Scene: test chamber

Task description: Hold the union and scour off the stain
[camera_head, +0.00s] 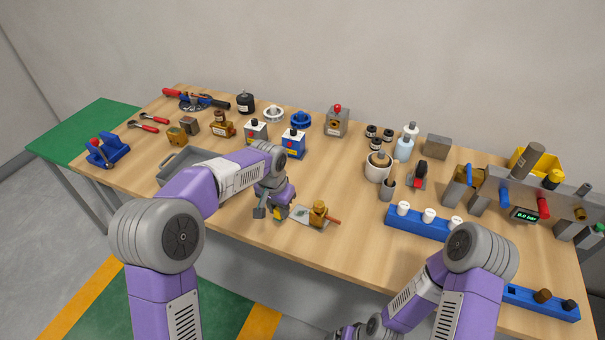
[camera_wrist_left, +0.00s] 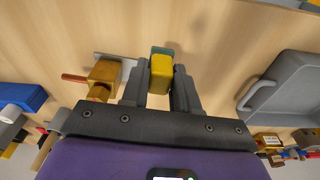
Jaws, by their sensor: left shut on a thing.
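The brass union (camera_head: 318,208), with a reddish-brown pipe stub, sits on a small grey plate (camera_head: 300,215) near the table's front edge. It also shows in the left wrist view (camera_wrist_left: 104,74), to the left of my fingers. A dark greenish mark shows on the plate's left part in the head view. My left gripper (camera_head: 270,211) is shut on a yellow scouring pad with a green face (camera_wrist_left: 160,74), just left of the plate. I cannot tell whether the pad touches the table. My right arm is low at the right; its gripper fingers do not show.
A grey tray (camera_head: 170,166) lies left of my left arm. A blue rack with white caps (camera_head: 420,223) and a mortar (camera_head: 378,174) stand to the right. Bottles and fittings line the back. Bare wood lies behind the union.

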